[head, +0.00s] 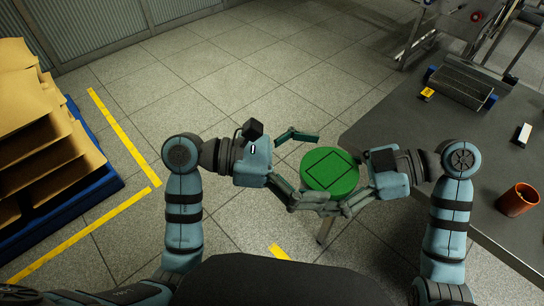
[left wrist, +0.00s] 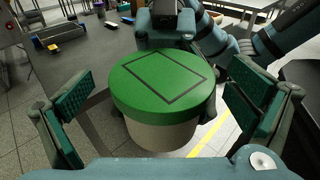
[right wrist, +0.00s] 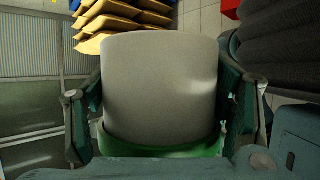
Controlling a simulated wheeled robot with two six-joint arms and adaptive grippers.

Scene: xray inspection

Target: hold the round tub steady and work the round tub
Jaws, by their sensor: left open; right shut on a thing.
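The round tub (head: 330,172) has a green lid with a black square outline and a pale grey body. It is upright in the air between my two grippers, in front of the table. My right gripper (head: 345,198) is shut on the tub from the right. In the right wrist view its fingers lie along both sides of the grey body (right wrist: 160,85), with the green lid (right wrist: 160,146) at the bottom. My left gripper (head: 306,168) is open at the tub's left. In the left wrist view its pads stand apart from the tub (left wrist: 160,95) on both sides.
A dark grey table (head: 440,150) fills the right side. On it are an orange-brown cup (head: 518,199), a white-and-black block (head: 523,133), a small yellow item (head: 427,93) and a metal roller unit (head: 465,84).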

